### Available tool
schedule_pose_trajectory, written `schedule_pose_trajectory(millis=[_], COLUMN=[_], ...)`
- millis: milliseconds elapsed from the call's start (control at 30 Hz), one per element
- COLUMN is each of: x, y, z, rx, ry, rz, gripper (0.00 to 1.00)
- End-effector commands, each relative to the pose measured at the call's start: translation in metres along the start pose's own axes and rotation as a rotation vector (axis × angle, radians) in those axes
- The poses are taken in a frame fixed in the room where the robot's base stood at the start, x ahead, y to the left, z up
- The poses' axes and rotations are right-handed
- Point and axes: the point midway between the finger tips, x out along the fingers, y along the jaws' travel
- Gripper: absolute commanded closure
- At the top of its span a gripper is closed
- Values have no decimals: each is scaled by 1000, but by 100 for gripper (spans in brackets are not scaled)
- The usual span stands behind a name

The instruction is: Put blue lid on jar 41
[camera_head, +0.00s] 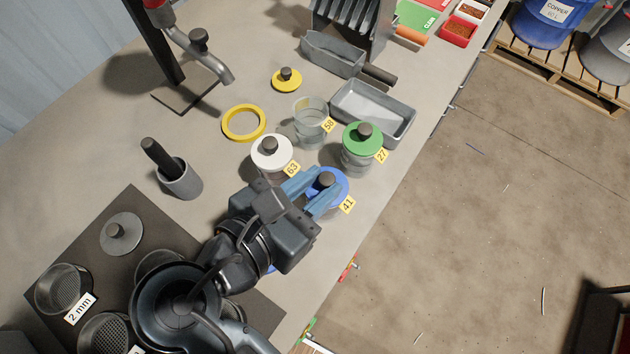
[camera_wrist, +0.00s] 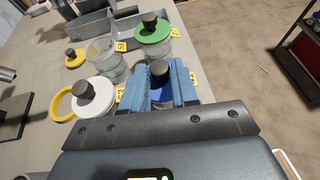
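The blue lid (camera_head: 341,184) with its dark knob (camera_head: 326,180) is over jar 41, whose yellow tag (camera_head: 347,205) shows at the bench's front edge. My gripper (camera_head: 320,186) has its two blue fingers on either side of the knob, and they appear closed on it. In the wrist view the knob (camera_wrist: 160,70) fills the gap between the fingertips, and part of the blue lid (camera_wrist: 161,92) shows below it. The lid looks level. The jar's body is mostly hidden, so I cannot tell whether the lid rests fully on its rim.
Jar 63 with a white lid (camera_head: 265,153) and jar 27 with a green lid (camera_head: 360,134) stand close by. Open jar 58 (camera_head: 309,115) is behind them. A yellow ring (camera_head: 244,123) and yellow lid (camera_head: 286,83) lie on the bench.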

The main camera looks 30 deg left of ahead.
Motion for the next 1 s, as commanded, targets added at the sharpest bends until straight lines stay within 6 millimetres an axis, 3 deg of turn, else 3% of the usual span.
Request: schedule_pose_trajectory(millis=[233, 533, 1000], x=[0, -3, -69], y=[0, 0, 1], z=[0, 0, 0], rx=[0, 0, 0], ry=[0, 0, 0], rz=[0, 1, 2], gripper=[47, 47, 47])
